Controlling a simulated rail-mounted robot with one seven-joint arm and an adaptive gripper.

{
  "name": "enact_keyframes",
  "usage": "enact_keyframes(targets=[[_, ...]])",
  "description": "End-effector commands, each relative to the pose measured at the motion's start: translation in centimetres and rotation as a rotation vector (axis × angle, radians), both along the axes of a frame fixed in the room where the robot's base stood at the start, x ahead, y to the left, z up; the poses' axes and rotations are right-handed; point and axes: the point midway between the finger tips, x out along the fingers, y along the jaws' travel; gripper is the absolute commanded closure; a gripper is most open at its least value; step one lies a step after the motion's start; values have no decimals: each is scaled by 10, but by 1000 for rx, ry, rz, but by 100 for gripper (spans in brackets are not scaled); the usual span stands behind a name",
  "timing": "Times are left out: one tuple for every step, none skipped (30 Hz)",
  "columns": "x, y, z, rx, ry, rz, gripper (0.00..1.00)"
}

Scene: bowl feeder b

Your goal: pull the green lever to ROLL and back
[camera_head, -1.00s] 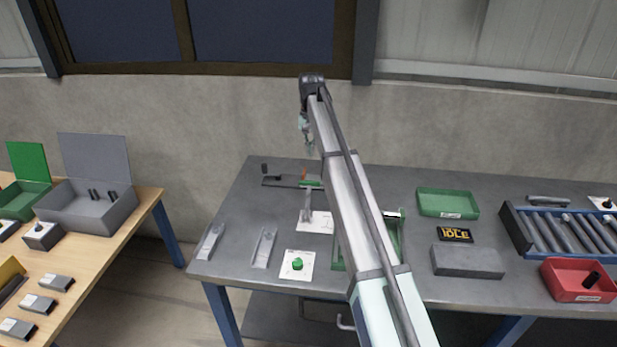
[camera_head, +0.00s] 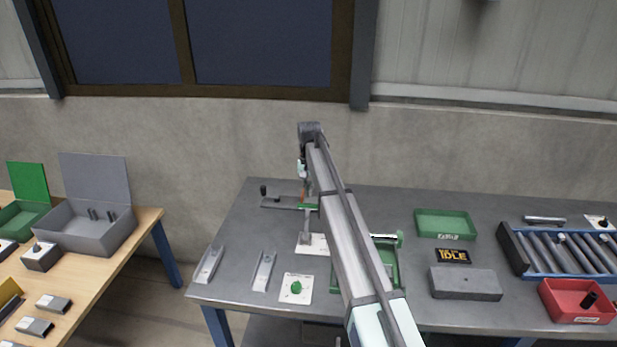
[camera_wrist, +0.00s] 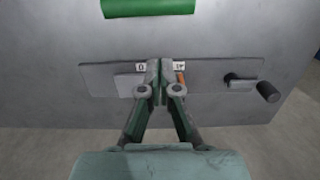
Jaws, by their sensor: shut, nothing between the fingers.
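A green bar (camera_head: 308,207) tops a grey post on a white plate (camera_head: 318,250), left of my arm; I take it for the green lever's handle. It also shows at the top edge of the wrist view (camera_wrist: 150,7). My gripper (camera_wrist: 157,65) is shut and empty, apart from the bar. In the wrist view its tips are over a grey plate (camera_wrist: 215,72) with small labels and an orange piece (camera_wrist: 181,78). In the head view my gripper (camera_head: 303,172) is behind the bar. No ROLL label is legible. A display (camera_head: 453,256) reads IDLE.
A black crank handle (camera_wrist: 268,92) sticks up from the grey plate beside my gripper. A green knob (camera_head: 296,287) on a white card stands in front of the lever. A green tray (camera_head: 445,224), a roller rack (camera_head: 570,254) and a red bin (camera_head: 577,302) are to the right.

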Motion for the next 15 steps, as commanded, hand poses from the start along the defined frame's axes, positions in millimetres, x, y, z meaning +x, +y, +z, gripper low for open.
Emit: enact_keyframes(targets=[[-2, 0, -8, -1, 3, 0, 100], [-3, 0, -14, -1, 2, 0, 100], [-3, 0, -21, -1, 2, 0, 100], [-4, 0, -26, -1, 2, 0, 100], [-10, 1, -21, 0, 0, 1, 100], [-17, 1, -17, 0, -1, 1, 100], [-21, 1, -15, 0, -1, 1, 100], [-24, 2, -14, 0, -1, 1, 100], [-28, 2, -13, 0, -1, 1, 100], [-30, 3, -12, 0, 0, 1, 100], [-32, 3, -11, 0, 0, 1, 100], [-34, 3, -10, 0, 0, 1, 100], [-36, 3, -10, 0, 0, 1, 100], [-37, 4, -9, 0, 0, 1, 100], [-38, 4, -9, 0, 0, 1, 100]])
